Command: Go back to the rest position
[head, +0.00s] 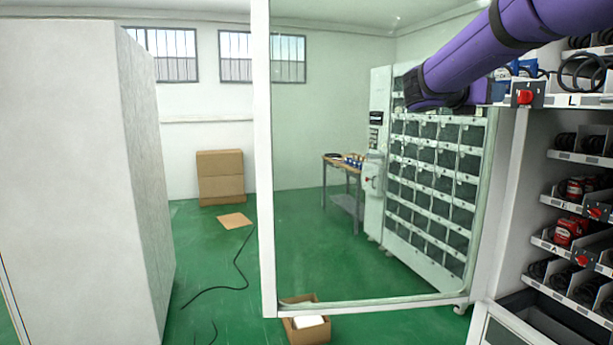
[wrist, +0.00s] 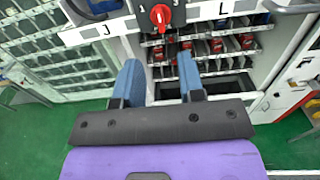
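My gripper (wrist: 158,78) shows in the wrist view with its two blue fingers spread apart and nothing between them. It is in front of the open vending machine. A shelf front (wrist: 118,28) with labels J and L and a red knob (wrist: 160,16) is at the top of that view, beyond the fingertips. In the head view my purple padded arm crosses the upper right, and the gripper itself cannot be made out there. The machine's shelves (head: 567,100) stand at the right edge, with red packages (head: 570,230) in the lower rows.
The open glass door (head: 263,200) stands left of the machine, with a reflection in its pane. An open cardboard box (head: 306,332) lies at its foot. A tall grey-white cabinet (head: 90,190) is at the left. A black cable (head: 215,288) lies on the green floor.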

